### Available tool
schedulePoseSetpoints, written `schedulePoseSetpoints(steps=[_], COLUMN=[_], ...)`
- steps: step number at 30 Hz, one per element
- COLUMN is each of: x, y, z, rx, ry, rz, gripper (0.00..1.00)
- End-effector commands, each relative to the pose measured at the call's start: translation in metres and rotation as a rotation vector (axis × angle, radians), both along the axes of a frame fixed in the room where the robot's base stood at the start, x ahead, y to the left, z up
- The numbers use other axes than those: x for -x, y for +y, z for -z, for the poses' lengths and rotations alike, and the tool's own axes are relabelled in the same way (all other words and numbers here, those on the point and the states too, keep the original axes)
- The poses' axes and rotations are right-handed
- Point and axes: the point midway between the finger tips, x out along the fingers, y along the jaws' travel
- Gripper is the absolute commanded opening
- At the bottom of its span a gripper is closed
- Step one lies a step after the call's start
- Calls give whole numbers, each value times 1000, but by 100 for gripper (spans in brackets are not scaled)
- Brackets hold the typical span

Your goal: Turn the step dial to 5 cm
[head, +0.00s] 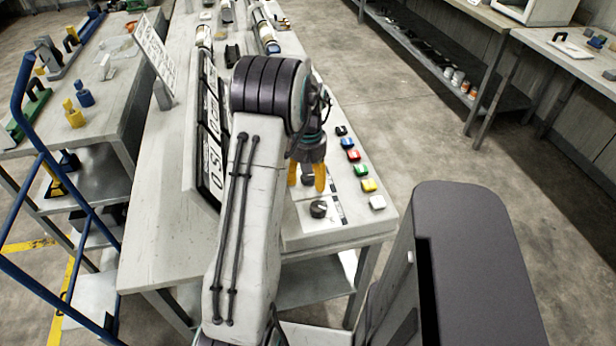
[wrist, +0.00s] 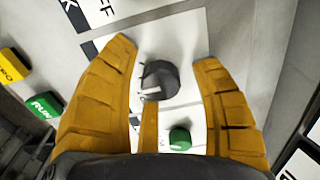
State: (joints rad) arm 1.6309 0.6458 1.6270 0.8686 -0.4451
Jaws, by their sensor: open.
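A round dark dial (wrist: 160,76) with a pale pointer mark sits on a white plate (wrist: 186,40). It also shows in the head view (head: 319,209), near the table's front right corner. The pointer is toward the lower left of the dial in the wrist view. The scale around the dial is too hidden to read. My gripper (wrist: 164,54) is open, with orange fingers on the left and right of the dial and a gap on both sides. In the head view my gripper (head: 306,180) points down just behind the dial. A third orange finger part shows below the dial in the wrist view.
A small green knob (wrist: 180,138) stands below the dial. A green RUN button (wrist: 42,106) and a yellow button (wrist: 13,66) lie to the left. Several coloured buttons line the table's right edge, including a red one (head: 354,155). Black-framed signs (head: 211,130) stand left of my arm.

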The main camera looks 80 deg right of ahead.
Motion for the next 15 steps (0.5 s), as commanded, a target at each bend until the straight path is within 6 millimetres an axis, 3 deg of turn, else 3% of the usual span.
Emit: schedulePoseSetpoints(steps=[3,15], x=[0,0], y=[0,0], z=[0,0], rx=[0,-1], ry=[0,0], rz=[0,0], gripper=[60,24])
